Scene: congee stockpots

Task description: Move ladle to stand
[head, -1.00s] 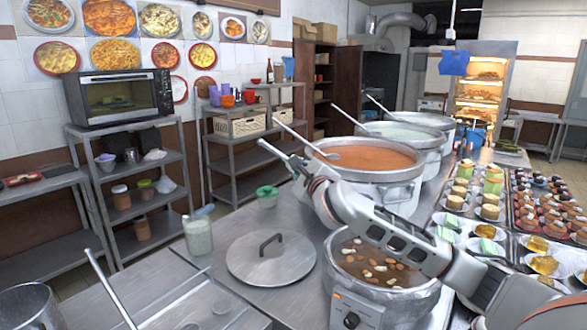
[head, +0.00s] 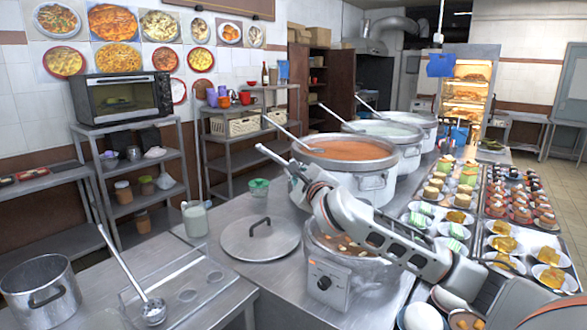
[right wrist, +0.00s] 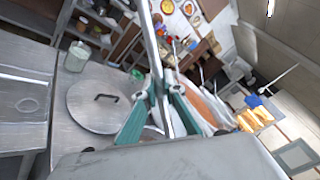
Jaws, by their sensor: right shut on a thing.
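My right arm reaches over the near cooker. Its gripper (head: 297,176) is shut on a metal ladle handle (head: 272,155), whose end sticks out up and left. In the right wrist view the handle (right wrist: 151,38) runs between the teal fingers of the gripper (right wrist: 163,92); the bowl of this ladle is hidden. A clear stand (head: 168,272) with round holes is on the counter at lower left. Another ladle (head: 127,266) leans there, its bowl at the stand's front left. My left gripper is out of view.
A near cooker (head: 335,283) holds brown pieces in liquid. Behind it are large stockpots, including one of orange congee (head: 350,148), with ladles in them. A lid (head: 260,240) lies on the counter. An empty pot (head: 40,290) stands far left. Plated food fills the right.

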